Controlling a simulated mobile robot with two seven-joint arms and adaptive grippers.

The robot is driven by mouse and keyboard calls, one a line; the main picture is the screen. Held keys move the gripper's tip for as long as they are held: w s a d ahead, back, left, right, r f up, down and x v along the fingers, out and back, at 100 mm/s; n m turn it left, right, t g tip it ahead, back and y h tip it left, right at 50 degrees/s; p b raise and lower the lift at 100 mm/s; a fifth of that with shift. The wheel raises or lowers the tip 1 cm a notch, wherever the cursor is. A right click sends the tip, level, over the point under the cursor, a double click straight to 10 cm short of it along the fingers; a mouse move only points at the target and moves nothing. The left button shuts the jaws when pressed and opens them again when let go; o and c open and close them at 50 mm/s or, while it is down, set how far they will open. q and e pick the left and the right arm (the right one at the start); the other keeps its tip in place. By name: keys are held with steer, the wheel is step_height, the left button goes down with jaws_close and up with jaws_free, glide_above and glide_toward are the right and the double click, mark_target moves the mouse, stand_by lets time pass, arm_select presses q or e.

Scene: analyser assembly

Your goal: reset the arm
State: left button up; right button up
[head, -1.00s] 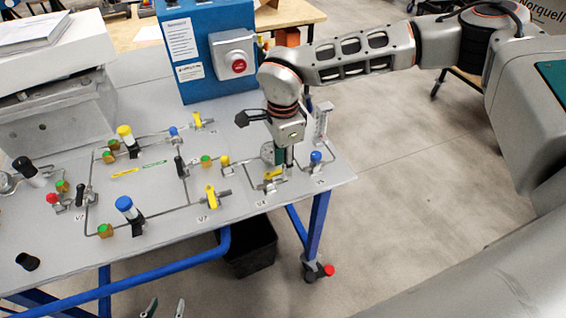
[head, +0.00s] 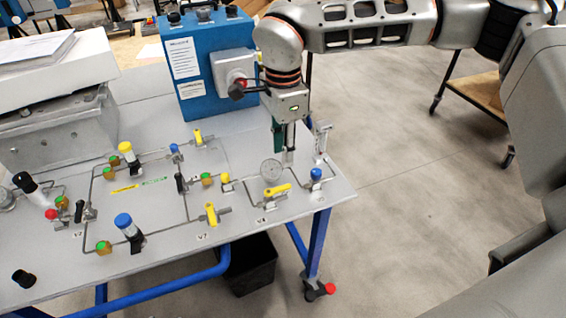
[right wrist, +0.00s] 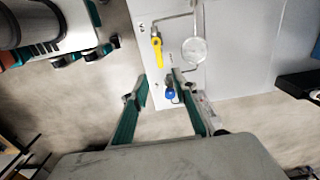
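My right arm reaches in from the upper right in the head view. My right gripper (head: 284,155) points down above the right end of the panel table (head: 225,240), near a round gauge (head: 271,170). In the right wrist view its two fingers (right wrist: 160,80) stand apart with nothing held between them. The yellow valve handle (head: 277,190) by the V4 label and a blue knob (head: 315,174) lie below it. The yellow handle (right wrist: 157,52) and blue knob (right wrist: 169,93) also show in the right wrist view. My left gripper is out of view.
A blue box (head: 205,65) with a red button stands behind the gripper. Other knobs and yellow handles (head: 211,214) cover the panel. A black bin (head: 250,265) is under the table. Open floor (head: 420,220) lies to the right.

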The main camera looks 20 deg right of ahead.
steer(key=shift+r, duration=0.6)
